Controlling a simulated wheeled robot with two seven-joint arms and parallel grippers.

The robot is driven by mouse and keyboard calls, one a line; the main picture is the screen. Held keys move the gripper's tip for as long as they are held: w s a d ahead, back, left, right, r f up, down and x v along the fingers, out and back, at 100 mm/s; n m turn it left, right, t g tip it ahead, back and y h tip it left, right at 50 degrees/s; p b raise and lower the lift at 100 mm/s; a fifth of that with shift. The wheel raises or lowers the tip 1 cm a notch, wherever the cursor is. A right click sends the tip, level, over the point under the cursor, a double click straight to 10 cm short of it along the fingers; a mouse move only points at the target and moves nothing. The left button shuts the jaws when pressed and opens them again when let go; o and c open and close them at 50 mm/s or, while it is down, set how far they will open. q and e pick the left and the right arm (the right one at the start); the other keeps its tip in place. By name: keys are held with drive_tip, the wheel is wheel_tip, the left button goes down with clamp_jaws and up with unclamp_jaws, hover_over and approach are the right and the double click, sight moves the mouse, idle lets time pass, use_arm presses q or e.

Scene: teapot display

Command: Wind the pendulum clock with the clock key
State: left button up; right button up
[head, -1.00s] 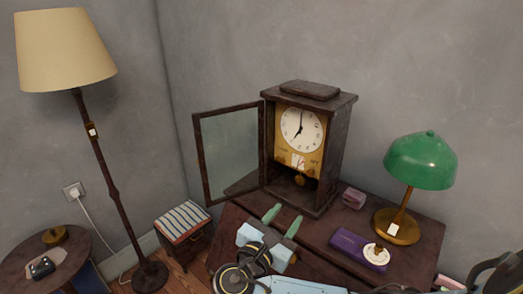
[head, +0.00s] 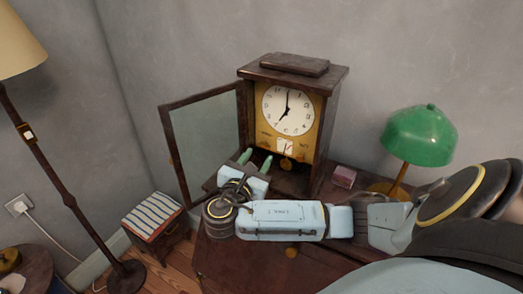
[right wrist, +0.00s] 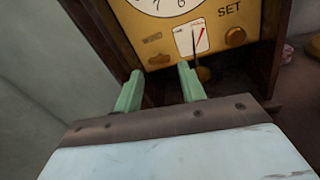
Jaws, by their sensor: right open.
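The pendulum clock (head: 328,110) stands on the desk with its glass door (head: 205,140) swung open to the left. Its white dial (head: 287,110) sits above a brass panel. In the right wrist view the panel has a brass winding fitting (right wrist: 159,59) on the left and a knob by SET (right wrist: 235,37) on the right. My right gripper (head: 256,160) is open and empty in front of the clock's lower left. In the wrist view its green fingers (right wrist: 159,80) point toward the panel, just below the winding fitting, apart from it. I cannot make out a separate clock key. My left gripper is out of view.
A green lamp (head: 418,135) and a small pinkish box (head: 344,177) stand right of the clock. My right arm covers much of the desk (head: 250,265). A striped stool (head: 155,215) and a floor lamp (head: 70,200) are at left.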

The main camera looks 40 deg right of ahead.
sight(264, 147)
drive_tip(key=shift+x, duration=2.1)
drive_tip(key=shift+c, duration=0.4)
drive_tip(key=c, duration=0.6)
